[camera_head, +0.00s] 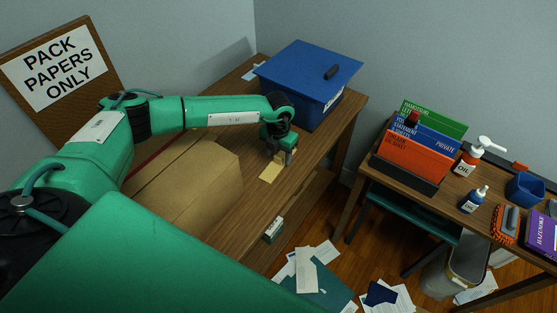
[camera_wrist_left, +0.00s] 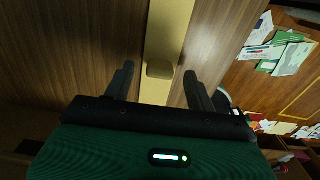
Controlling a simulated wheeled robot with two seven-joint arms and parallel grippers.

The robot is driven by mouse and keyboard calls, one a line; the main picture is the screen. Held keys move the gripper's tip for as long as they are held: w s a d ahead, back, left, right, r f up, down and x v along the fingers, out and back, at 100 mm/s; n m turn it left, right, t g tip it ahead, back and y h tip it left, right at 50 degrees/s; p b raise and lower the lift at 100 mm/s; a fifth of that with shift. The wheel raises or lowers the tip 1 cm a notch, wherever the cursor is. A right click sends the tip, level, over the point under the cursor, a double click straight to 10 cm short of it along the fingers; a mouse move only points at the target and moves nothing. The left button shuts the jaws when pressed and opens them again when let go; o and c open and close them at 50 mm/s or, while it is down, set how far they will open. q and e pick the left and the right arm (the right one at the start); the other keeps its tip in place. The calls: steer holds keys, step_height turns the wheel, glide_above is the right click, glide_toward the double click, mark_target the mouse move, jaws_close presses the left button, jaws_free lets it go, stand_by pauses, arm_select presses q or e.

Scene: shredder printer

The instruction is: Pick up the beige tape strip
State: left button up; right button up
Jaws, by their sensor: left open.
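The beige tape strip (camera_head: 269,173) lies flat on the wooden table, between the cardboard box and the blue bin. My left gripper (camera_head: 284,157) is above the strip in the head view, pointing down. In the wrist view its two dark fingers (camera_wrist_left: 158,72) are apart, one on each side of the strip, with no grip on it. The strip's near end is hidden by the gripper body. My right gripper is not in view.
A cardboard box (camera_head: 188,182) stands beside the strip under my left arm. A blue lidded bin (camera_head: 300,85) stands behind it. The table's right edge is close to the strip. Papers (camera_head: 316,271) lie on the floor, and another desk with folders (camera_head: 415,155) stands right.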

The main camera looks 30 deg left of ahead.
arm_select(q)
steer(key=shift+f, duration=0.95)
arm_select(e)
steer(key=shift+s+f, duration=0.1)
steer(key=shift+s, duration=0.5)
arm_select(q)
steer(key=shift+c, duration=0.3)
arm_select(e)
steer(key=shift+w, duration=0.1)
arm_select(q)
steer(key=c, duration=0.7)
steer(key=shift+r, duration=0.15)
steer(key=shift+c, duration=0.8)
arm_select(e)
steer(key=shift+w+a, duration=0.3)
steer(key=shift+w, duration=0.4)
